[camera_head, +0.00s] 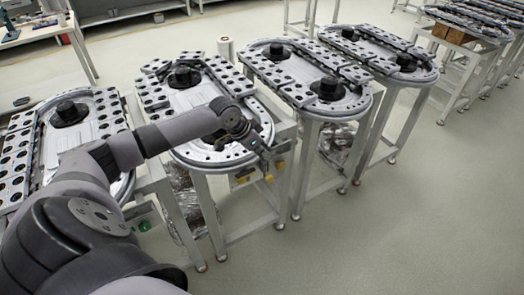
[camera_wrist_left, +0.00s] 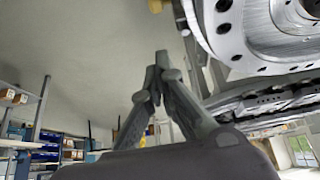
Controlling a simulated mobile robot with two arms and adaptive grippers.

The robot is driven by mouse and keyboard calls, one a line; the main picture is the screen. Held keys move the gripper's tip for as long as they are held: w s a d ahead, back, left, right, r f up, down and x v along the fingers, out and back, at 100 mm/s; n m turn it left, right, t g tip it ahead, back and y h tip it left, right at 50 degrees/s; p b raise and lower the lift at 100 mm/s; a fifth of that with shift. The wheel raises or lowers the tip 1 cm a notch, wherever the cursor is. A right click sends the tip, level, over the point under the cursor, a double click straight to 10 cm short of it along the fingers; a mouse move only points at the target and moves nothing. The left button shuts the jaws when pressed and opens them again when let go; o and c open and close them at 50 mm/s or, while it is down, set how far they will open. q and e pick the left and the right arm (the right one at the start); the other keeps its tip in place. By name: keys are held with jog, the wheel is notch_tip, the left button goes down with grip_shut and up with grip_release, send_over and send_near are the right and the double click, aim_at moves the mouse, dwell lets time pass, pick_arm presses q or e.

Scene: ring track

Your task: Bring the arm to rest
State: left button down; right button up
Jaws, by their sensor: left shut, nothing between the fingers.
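My left arm (camera_head: 180,130) reaches in from the left in the head view, over the near end of a ring-track table (camera_head: 205,157). My left gripper (camera_head: 262,150) is at the curved front edge of that table, just beyond its rim. In the left wrist view the fingers of the gripper (camera_wrist_left: 160,62) come together at their tips, shut and empty. The underside and rim of a track (camera_wrist_left: 245,45) show at the upper right there. Whether the gripper touches the table is hard to tell. My right gripper is not in view.
More track tables stand to the left (camera_head: 110,120) and right (camera_head: 345,103), with black round hubs on top. A bench (camera_head: 30,33) is at the back left. Open floor (camera_head: 430,210) lies at the front right.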

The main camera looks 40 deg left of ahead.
pick_arm(q)
jog(key=shift+s+r, duration=0.15)
jog(key=shift+r, duration=0.15)
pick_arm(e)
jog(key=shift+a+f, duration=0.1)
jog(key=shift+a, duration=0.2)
